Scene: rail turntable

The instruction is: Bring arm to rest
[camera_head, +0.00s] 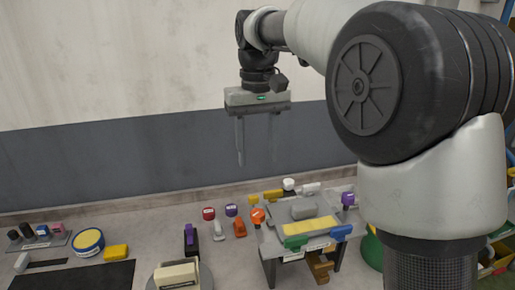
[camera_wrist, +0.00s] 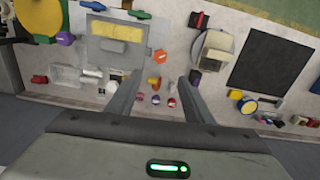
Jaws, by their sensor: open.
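My gripper (camera_head: 256,160) hangs fingers-down in the head view, high above the bench and in front of the wall. Its two fingers are apart with nothing between them. In the wrist view my gripper (camera_wrist: 161,78) also shows its fingers spread, with small coloured items on the bench well beyond the tips. My arm reaches in from the right of the head view and bends down to the gripper. It touches nothing that I can see.
Below stands a small grey stand (camera_head: 268,238) with a yellow pad (camera_head: 308,230) and coloured clamps. A beige block (camera_head: 176,276) sits on a round base. Left are a black mat (camera_head: 75,276) and a blue-yellow tin (camera_head: 88,242). The wall (camera_head: 110,70) rises behind.

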